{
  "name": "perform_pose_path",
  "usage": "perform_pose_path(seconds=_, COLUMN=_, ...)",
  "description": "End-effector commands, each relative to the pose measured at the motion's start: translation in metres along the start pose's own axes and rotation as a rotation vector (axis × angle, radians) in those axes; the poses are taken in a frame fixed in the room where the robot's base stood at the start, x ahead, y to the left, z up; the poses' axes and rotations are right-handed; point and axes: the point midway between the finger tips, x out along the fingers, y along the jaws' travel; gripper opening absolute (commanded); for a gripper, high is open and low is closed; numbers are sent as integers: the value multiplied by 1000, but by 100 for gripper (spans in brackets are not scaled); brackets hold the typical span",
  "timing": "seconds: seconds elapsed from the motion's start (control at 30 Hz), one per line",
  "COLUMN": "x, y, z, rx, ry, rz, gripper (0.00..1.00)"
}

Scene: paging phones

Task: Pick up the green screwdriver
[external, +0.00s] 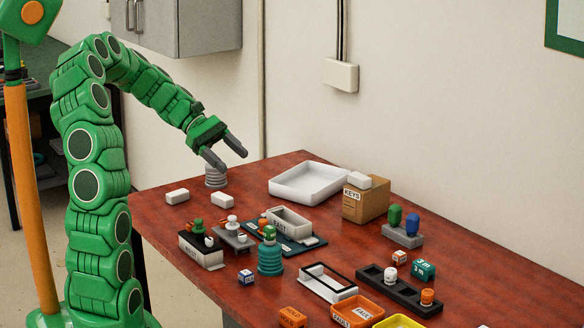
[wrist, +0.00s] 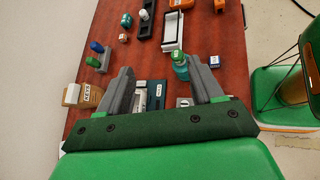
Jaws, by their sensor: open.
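A green upright handle (external: 395,217), most likely the green screwdriver, stands in a grey block (external: 402,236) at the table's right back, beside a blue one (external: 412,223). Only the upper part shows; any shaft is hidden. In the wrist view the green handle (wrist: 92,62) is at the left, outside my fingers, with the blue one (wrist: 96,46) just above it. My gripper (external: 228,156) is open and empty, raised above the table's far left end, well left of the green handle. In the wrist view the fingers (wrist: 160,68) are spread wide.
A cardboard KEYS box (external: 366,205) stands left of the grey block, with a white tray (external: 308,178) beyond it. A ribbed teal jar (external: 270,258) and several small trays crowd the middle. A black rack (external: 400,290) is in front. The wall runs along the back edge.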

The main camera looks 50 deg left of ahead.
Motion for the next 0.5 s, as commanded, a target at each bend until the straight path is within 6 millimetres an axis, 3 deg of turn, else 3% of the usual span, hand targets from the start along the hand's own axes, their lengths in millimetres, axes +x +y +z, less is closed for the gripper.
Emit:
perform_pose_path(seconds=0.27, x=19, y=11, z=-32, rx=47, ry=157, rz=-27, gripper=66)
perform_pose_path(seconds=0.5, x=36, y=31, z=-73, rx=150, ry=379, rz=-63, gripper=66)
